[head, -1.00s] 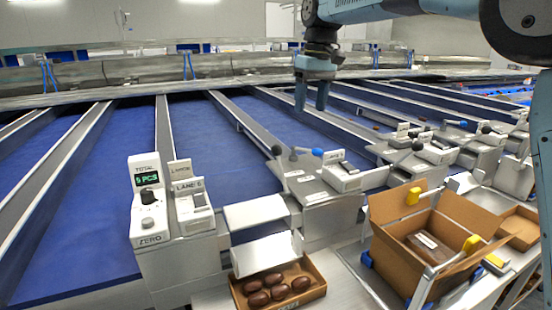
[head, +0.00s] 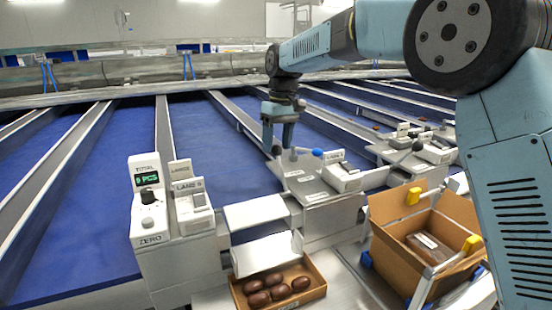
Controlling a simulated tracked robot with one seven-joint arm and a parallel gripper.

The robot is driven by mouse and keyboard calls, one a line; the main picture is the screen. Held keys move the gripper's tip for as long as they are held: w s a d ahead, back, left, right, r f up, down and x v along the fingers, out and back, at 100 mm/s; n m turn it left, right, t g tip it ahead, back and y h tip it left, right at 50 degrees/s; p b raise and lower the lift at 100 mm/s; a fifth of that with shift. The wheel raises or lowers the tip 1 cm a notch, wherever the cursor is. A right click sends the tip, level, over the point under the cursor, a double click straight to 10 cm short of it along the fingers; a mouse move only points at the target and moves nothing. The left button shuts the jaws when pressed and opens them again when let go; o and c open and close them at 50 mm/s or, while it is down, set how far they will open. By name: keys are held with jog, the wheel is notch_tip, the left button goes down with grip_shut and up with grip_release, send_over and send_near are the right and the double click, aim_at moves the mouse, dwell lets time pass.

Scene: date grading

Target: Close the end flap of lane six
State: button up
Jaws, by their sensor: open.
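A lane control box (head: 192,203) stands at the end of a blue lane. Its label starts with LANE; the digit is too small to read surely. Right of it are a flat pale plate (head: 255,213) and a sloping white flap (head: 267,252) above a tray of dates. Further right, a lever with a black knob (head: 277,151) and a blue grip (head: 317,153) stands on a second lane-end housing (head: 312,187). My gripper (head: 279,147) is open, pointing down, its fingers overlapping the knob in the picture. I cannot tell whether they touch it.
A cardboard tray (head: 318,298) holds several brown dates. An open carton (head: 408,262) with yellow clips stands at the right. A display unit (head: 147,200) stands left of the control box. More lane-end housings (head: 415,150) stand behind the carton.

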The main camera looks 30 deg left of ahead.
jog(key=shift+s+a+f, duration=0.1)
jog(key=shift+f, duration=1.15)
jog(key=shift+s+f, duration=0.1)
jog(key=shift+f, duration=1.1)
grip_shut()
